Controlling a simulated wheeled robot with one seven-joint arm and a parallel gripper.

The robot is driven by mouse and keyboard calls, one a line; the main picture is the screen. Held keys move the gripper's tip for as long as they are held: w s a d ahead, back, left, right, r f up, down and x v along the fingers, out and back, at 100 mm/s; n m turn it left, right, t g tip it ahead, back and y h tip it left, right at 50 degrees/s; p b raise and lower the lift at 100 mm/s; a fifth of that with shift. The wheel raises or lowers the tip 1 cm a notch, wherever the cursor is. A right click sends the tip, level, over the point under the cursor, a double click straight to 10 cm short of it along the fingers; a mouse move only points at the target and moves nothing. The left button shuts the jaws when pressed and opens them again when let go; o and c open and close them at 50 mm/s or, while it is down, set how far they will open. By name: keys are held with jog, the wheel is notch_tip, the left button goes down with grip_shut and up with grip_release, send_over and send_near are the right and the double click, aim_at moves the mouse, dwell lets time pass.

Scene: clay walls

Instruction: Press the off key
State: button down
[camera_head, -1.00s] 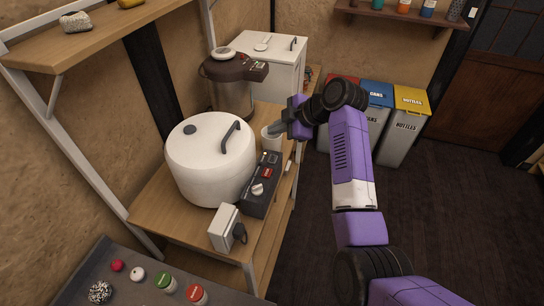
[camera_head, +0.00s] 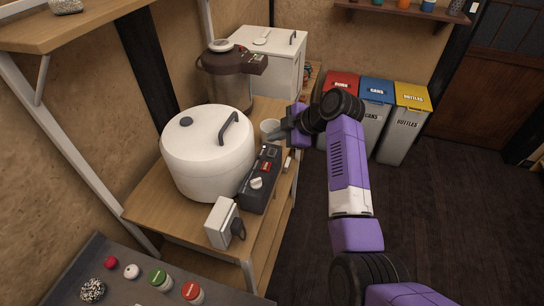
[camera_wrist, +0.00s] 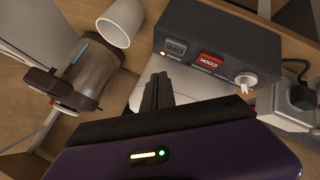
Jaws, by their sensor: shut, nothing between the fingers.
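The off key (camera_wrist: 175,48) is a grey key on the dark control box (camera_wrist: 225,35), beside the red COOK key (camera_wrist: 208,60) and a white knob (camera_wrist: 245,81). In the head view the box (camera_head: 262,190) sits in front of the white cooker (camera_head: 205,165); the off key there is small. My gripper (camera_wrist: 160,80) is shut and empty. In the wrist view its fingertips are below the off key in the picture and look apart from it; the depth gap cannot be told. In the head view my gripper (camera_head: 276,137) is beside the white cup (camera_head: 270,128), beyond the box.
The cup (camera_wrist: 120,22) and a brown-topped water dispenser (camera_wrist: 85,75) stand close by. A white socket box (camera_head: 221,222) with a plug is at the near end of the wooden table (camera_head: 180,215). Labelled bins (camera_head: 402,120) stand behind my arm. Dark floor at right is clear.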

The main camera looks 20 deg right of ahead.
aim_at(275, 153)
jog(key=shift+f+b, duration=0.85)
jog(key=shift+f, duration=0.7)
dwell(0.8)
jog(key=shift+f+b, duration=0.35)
jog(key=shift+f, duration=0.05)
jog(key=shift+f+b, duration=0.35)
jog(key=shift+f, duration=0.05)
dwell(0.6)
jog(key=shift+r, duration=0.1)
jog(key=shift+r+p, duration=0.55)
jog(key=shift+r, duration=0.2)
jog(key=shift+r, duration=0.15)
jog(key=shift+r+p, duration=1.65)
jog(key=shift+r, duration=0.75)
